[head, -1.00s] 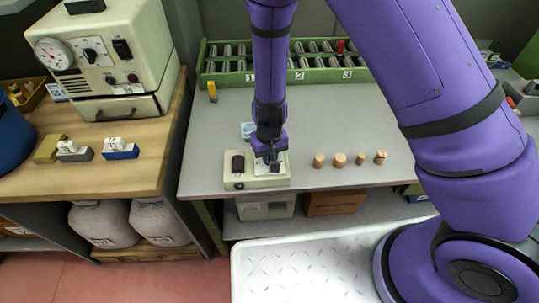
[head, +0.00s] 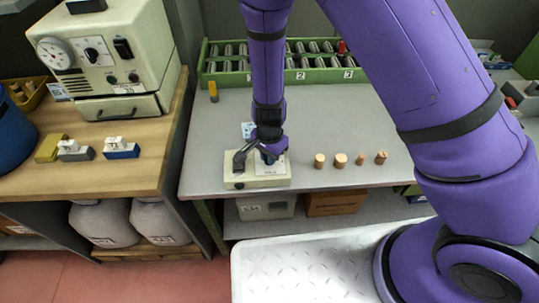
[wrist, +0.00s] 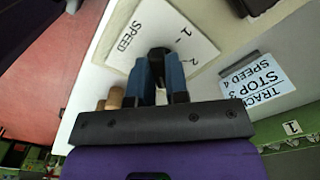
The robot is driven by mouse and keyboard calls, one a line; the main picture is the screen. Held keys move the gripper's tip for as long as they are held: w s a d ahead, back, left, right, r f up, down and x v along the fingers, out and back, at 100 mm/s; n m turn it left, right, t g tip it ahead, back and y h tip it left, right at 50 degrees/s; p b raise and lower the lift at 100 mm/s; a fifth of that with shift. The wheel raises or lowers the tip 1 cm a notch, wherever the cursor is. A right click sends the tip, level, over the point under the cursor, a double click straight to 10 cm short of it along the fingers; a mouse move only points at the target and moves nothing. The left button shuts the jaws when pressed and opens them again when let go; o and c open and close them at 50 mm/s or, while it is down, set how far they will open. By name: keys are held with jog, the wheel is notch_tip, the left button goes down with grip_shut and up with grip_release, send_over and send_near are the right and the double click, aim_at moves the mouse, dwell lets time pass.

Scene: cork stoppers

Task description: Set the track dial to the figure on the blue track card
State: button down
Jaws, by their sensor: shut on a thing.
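The cream control box (head: 258,184) stands at the front left of the grey table. Its white dial plate reads "SPEED" with figures 1 and 2 showing in the wrist view (wrist: 135,33); other figures are hidden. My gripper (wrist: 157,76) points down over the plate, its blue fingers shut on the black dial knob (wrist: 157,53). In the head view my gripper (head: 268,153) hides most of the knob, so its pointer setting cannot be read. The light-blue track card (wrist: 258,82) reads "TRACK", "STOP 3", "SPEED 4". It stands behind the box in the head view (head: 247,130).
Several corks (head: 340,160) stand to the right of the box. A green rack (head: 215,76) numbered 2 and 3 spans the table's back, with a small yellow item (head: 213,92) before it. A wooden bench (head: 110,180) with a cream machine (head: 150,60) is at left.

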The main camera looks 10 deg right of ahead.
jog(key=m, duration=0.5)
jog(key=shift+w+m, duration=0.1)
jog(key=shift+m, duration=2.3)
jog(key=c, duration=1.1)
grip_release()
notch_tip(320, 180, up, 11)
jog(key=shift+f, duration=0.1)
